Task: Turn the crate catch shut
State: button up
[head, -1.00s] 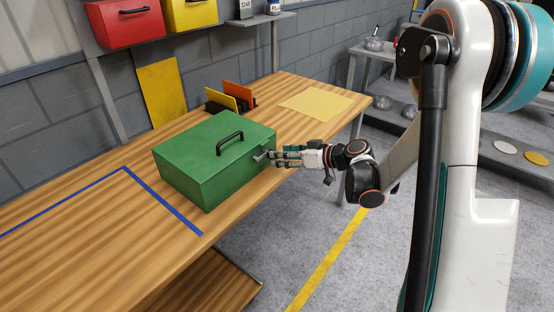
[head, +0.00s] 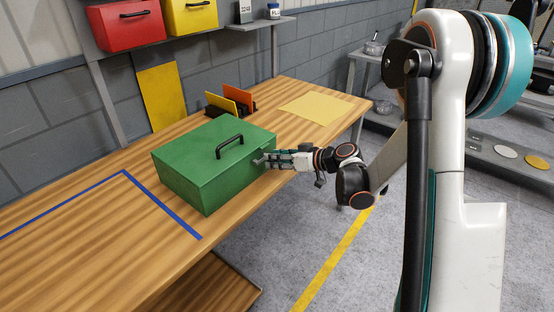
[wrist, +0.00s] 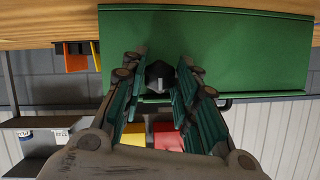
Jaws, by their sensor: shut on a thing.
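A green crate (head: 205,168) with a black lid handle (head: 229,146) stands shut on the wooden bench. In the wrist view the catch's dark knob (wrist: 160,76) sits between my two fingers, against the green face (wrist: 225,50). My gripper (head: 270,159) reaches in from the right, nearly level, and is shut on the catch. The wrist view shows the fingers on both sides of it (wrist: 160,85). How far the catch is turned I cannot tell.
A rack with yellow and orange boards (head: 232,97) stands behind the crate. A yellow sheet (head: 316,107) lies flat to its right. Blue tape (head: 160,202) marks clear bench at the left. Red (head: 127,22) and yellow (head: 190,15) boxes sit on the shelf above.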

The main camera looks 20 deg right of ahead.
jog(key=m+y+b, duration=0.1)
jog(key=m, duration=0.2)
jog(key=shift+w+d+f+g+y+b, duration=0.1)
jog(key=shift+d+f+g+y+b, duration=0.05)
jog(key=shift+g+y+b, duration=0.25)
jog(key=m+y+b, duration=0.1)
jog(key=m+y, duration=0.1)
jog(key=m, duration=0.1)
jog(key=m+y+b, duration=0.1)
jog(key=m, duration=0.3)
jog(key=shift+f+y, duration=0.1)
jog(key=shift+y, duration=0.3)
jog(key=shift+f+m+t+y, duration=0.15)
jog(key=shift+m+y, duration=0.25)
jog(key=shift+m, duration=0.6)
jog(key=shift+r+m+t+y, duration=0.15)
jog(key=shift+m+y, duration=0.25)
jog(key=shift+m, duration=0.6)
jog(key=shift+f, duration=0.1)
jog(key=o, duration=1.1)
jog(key=shift+c, duration=0.2)
